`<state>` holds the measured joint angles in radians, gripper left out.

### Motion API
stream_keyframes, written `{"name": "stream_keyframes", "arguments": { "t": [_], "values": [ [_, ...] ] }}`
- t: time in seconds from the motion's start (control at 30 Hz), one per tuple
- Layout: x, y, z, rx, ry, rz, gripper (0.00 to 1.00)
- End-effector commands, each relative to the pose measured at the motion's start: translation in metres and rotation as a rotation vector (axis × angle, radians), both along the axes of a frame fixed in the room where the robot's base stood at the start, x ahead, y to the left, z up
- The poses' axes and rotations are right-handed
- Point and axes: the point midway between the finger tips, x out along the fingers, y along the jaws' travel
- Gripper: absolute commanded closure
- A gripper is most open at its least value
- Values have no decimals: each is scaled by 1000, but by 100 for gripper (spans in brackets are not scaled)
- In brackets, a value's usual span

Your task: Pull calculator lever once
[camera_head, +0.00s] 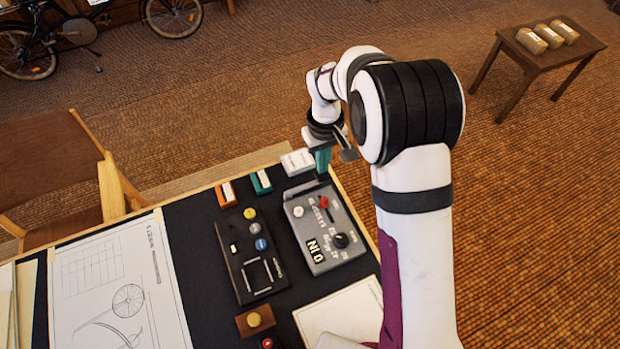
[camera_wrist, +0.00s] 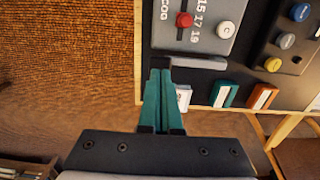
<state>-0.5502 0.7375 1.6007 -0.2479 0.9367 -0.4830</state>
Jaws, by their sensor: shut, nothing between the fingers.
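The calculator (camera_head: 312,262) is a grey box on the dark board, with a red lever knob (camera_head: 323,202) on a marked slot, a white round button (camera_head: 298,211), a black dial (camera_head: 341,240) and a small black-and-white display (camera_head: 315,250). My gripper (camera_head: 322,177) has teal fingers, shut and empty, pointing down by the calculator's far edge. In the wrist view the fingertips (camera_wrist: 161,64) are just off the grey box's edge, apart from the red knob (camera_wrist: 184,19). Whether they touch the box is unclear.
A black box (camera_head: 240,280) with coloured buttons stands left of the calculator. Orange (camera_head: 226,194), teal (camera_head: 261,182) and white (camera_head: 298,162) blocks line the board's far edge. A yellow-button block (camera_head: 255,321) is nearer. Drawing sheets (camera_head: 115,285) lie left; my arm covers the right.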

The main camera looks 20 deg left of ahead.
Motion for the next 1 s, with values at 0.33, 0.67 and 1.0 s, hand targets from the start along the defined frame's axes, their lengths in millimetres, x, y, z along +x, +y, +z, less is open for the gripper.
{"name": "stream_keyframes", "arguments": {
  "t": [0.33, 0.67, 1.0],
  "values": [
    [0, 0, -10, 0, 1, 0, 100],
    [0, 0, -20, 0, 1, -1, 100],
    [0, 0, -30, 0, 1, 0, 100]
  ]
}}
